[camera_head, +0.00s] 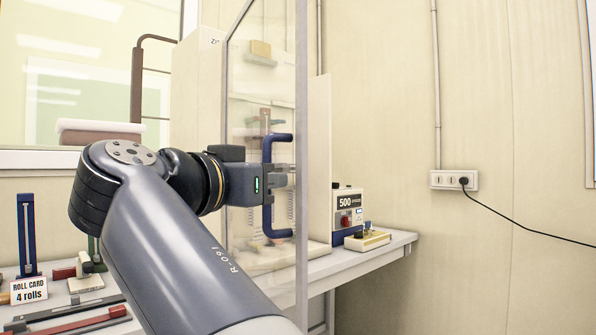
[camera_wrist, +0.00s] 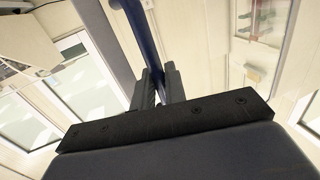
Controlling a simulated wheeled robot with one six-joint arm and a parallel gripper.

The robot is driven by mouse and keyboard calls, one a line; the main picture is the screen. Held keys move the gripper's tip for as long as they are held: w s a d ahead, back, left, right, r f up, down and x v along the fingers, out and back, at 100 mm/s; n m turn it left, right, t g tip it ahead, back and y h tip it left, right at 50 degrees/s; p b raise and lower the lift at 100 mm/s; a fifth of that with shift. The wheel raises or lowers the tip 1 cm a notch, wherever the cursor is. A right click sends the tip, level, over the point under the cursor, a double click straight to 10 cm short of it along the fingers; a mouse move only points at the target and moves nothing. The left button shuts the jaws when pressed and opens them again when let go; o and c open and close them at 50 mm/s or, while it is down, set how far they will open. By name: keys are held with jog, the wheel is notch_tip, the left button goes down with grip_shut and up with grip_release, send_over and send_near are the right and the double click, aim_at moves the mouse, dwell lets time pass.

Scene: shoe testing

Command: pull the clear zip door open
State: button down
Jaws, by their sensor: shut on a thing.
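The clear door (camera_head: 248,100) has a grey frame and stands in front of a pale cabinet (camera_head: 317,150). Its near edge reaches down past the front of the bench, so it appears swung out from the cabinet. A blue bar handle (camera_head: 268,225) is upright on the door. My gripper (camera_head: 279,178) is shut on the middle of this handle. In the wrist view the blue handle (camera_wrist: 141,35) runs down between the two fingers (camera_wrist: 155,86).
A "500" box (camera_head: 347,212) and a small yellowish device (camera_head: 367,240) stand on the bench (camera_head: 365,257) right of the door. A wall socket (camera_head: 454,181) has a black cord. Floor space at right looks clear.

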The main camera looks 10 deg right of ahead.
jog(key=shift+s+a+f+p, duration=0.1)
jog(key=shift+a+p, duration=0.25)
jog(key=shift+a, duration=1.6)
jog(key=c, duration=1.6)
grip_release()
jog(key=shift+o, duration=0.2)
jog(key=shift+d, duration=0.1)
jog(key=p+v, duration=0.1)
jog(key=v, duration=0.9)
jog(key=shift+s+a+p, duration=0.2)
jog(key=shift+a+p, duration=0.1)
jog(key=shift+p, duration=0.1)
